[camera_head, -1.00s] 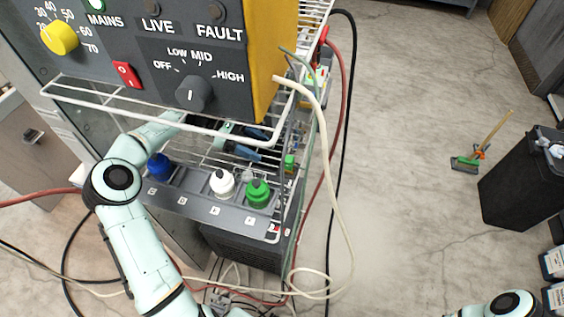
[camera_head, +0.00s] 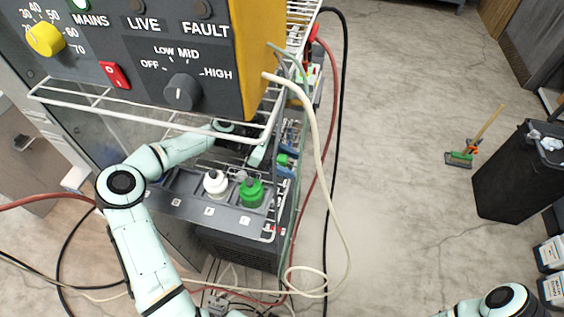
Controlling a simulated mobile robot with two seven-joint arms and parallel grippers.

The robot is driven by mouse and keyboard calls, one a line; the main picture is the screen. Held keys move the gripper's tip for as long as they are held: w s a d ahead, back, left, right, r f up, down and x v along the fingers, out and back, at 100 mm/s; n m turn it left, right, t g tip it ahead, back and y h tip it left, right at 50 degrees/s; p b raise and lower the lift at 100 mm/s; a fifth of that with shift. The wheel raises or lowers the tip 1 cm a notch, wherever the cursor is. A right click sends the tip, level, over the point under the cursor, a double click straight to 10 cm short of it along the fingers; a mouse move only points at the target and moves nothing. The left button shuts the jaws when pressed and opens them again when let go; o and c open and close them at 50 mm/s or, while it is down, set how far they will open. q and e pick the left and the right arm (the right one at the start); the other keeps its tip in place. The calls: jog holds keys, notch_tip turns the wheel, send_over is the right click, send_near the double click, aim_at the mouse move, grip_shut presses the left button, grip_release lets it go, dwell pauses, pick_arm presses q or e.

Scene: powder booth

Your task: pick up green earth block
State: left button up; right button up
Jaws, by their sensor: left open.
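The green earth block (camera_head: 282,159) is a small bright green piece at the right end of the wire rack, under the overhanging control panel. My left arm reaches in below the panel from the left. My left gripper (camera_head: 287,153) is open, with one blue fingertip behind the block and one in front of it. The block shows between the fingertips; I cannot tell whether they touch it. The panel's wire guard partly hides the gripper. Only a part of my right arm shows at the lower right; its gripper is out of view.
A white-capped bottle (camera_head: 215,183) and a green-capped bottle (camera_head: 251,192) stand in the front tray (camera_head: 200,209). A cream hose (camera_head: 325,190) and a red cable (camera_head: 327,120) hang close on the right. The control panel (camera_head: 150,55) overhangs the rack.

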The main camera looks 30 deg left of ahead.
pick_arm(q)
jog(key=c, duration=0.9)
jog(key=shift+c, duration=0.2)
jog(key=shift+r, duration=0.15)
